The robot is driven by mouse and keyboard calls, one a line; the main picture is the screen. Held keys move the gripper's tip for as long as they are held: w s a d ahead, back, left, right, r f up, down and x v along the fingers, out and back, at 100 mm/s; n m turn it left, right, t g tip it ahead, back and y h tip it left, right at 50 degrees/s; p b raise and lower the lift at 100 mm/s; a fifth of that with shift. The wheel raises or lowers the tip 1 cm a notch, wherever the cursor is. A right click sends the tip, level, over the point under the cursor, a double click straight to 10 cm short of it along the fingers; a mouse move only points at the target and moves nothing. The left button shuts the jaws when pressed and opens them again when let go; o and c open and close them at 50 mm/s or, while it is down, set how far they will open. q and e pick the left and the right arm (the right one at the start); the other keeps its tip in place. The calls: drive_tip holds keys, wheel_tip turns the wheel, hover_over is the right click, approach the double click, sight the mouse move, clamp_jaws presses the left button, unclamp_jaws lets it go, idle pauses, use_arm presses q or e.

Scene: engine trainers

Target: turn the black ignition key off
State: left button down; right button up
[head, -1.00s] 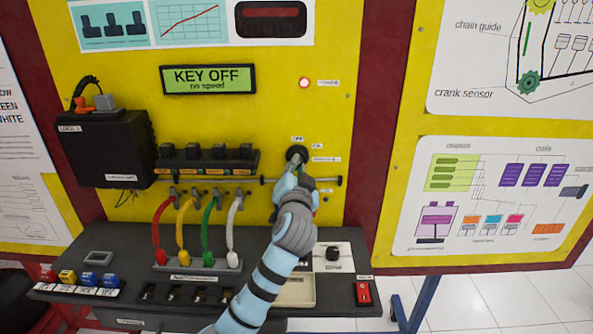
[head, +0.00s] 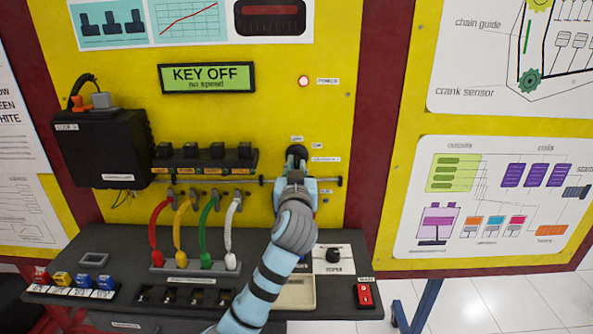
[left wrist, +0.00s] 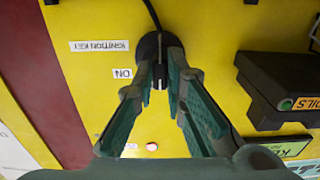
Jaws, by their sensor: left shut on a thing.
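The black ignition key (head: 296,152) sits on the yellow panel, right of the middle; the gripper partly hides it in the head view. In the left wrist view the key (left wrist: 159,76) is a narrow black tab standing on a round black base. My left gripper (head: 297,165) reaches up to it from below. In the left wrist view the two green fingers of the gripper (left wrist: 161,60) are closed on the key from both sides. The display (head: 206,78) reads "KEY OFF, no speed". My right gripper is not in view.
A horizontal rod (head: 328,181) runs behind the gripper. Red, yellow, green and white cables (head: 231,222) stand to its left. A black box (head: 105,150) is at the far left. The sloped console below holds a black knob (head: 333,255) and a red switch (head: 364,294).

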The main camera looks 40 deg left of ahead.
use_arm(q)
drive_tip(key=shift+r, duration=0.2)
drive_tip(key=c, duration=1.7)
unclamp_jaws()
drive_tip(key=shift+o, duration=0.3)
drive_tip(key=shift+f, duration=0.15)
drive_tip(key=v, duration=1.2)
drive_tip(key=shift+d, duration=0.1)
